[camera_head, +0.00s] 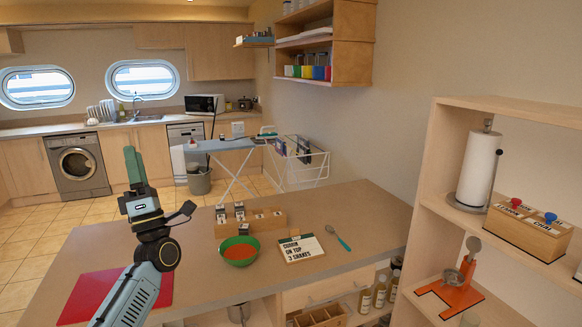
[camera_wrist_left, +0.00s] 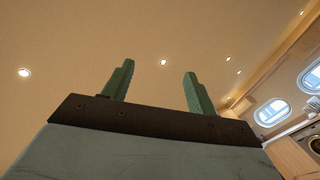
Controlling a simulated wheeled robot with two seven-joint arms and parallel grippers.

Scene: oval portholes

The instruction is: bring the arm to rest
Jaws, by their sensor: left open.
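My left arm comes in from the lower left in the head view, and its gripper (camera_head: 134,166) points upward above the counter (camera_head: 350,205). The two green fingers show apart in the left wrist view (camera_wrist_left: 158,88), with nothing between them. The wrist camera looks up past them at the ceiling (camera_wrist_left: 60,40). The gripper appears clear of everything on the counter. My right gripper is in neither view.
The counter holds a red mat (camera_head: 95,297), a green bowl of orange-red food (camera_head: 240,252), a wooden rack with small jars (camera_head: 268,221), a lettered sign (camera_head: 301,248) and a teal spoon (camera_head: 338,238). An open shelf (camera_head: 440,150) stands at right.

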